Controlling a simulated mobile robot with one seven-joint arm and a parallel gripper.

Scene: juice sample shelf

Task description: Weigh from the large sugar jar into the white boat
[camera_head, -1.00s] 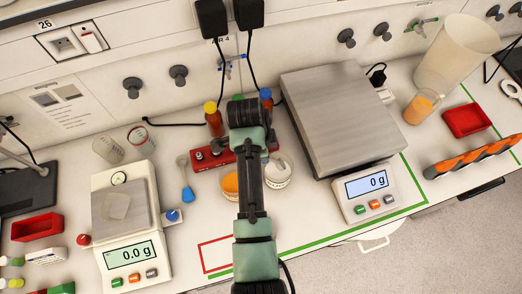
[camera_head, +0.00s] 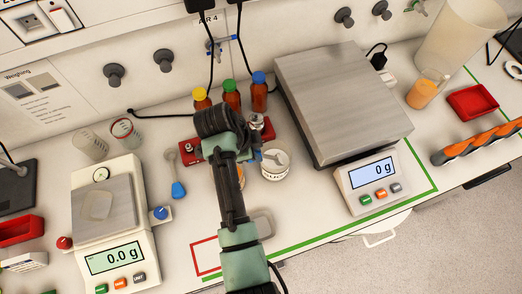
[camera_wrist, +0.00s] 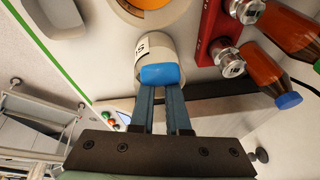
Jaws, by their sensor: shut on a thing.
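A white jar (camera_head: 275,171) with a grey spoon-like piece across its mouth stands just right of my arm. In the wrist view the jar (camera_wrist: 155,48) carries a partly readable label starting "SU". My gripper (camera_wrist: 165,84) is shut on a blue handle (camera_wrist: 166,75) right beside this jar. The handle's far end is hidden, so I cannot tell if it reaches into the jar. A second jar with orange contents (camera_wrist: 145,4) is beside it, mostly hidden by my arm in the head view. The white boat (camera_head: 98,206) sits on the left balance (camera_head: 122,225), which reads 0.0 g.
A blue-ended scoop (camera_head: 177,188) lies left of my arm. A red rack (camera_head: 188,154) and several brown bottles (camera_head: 231,96) stand behind. The large balance (camera_head: 340,105), reading 0 g, is at right. A grey flat thing (camera_head: 262,223) lies near the red outline.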

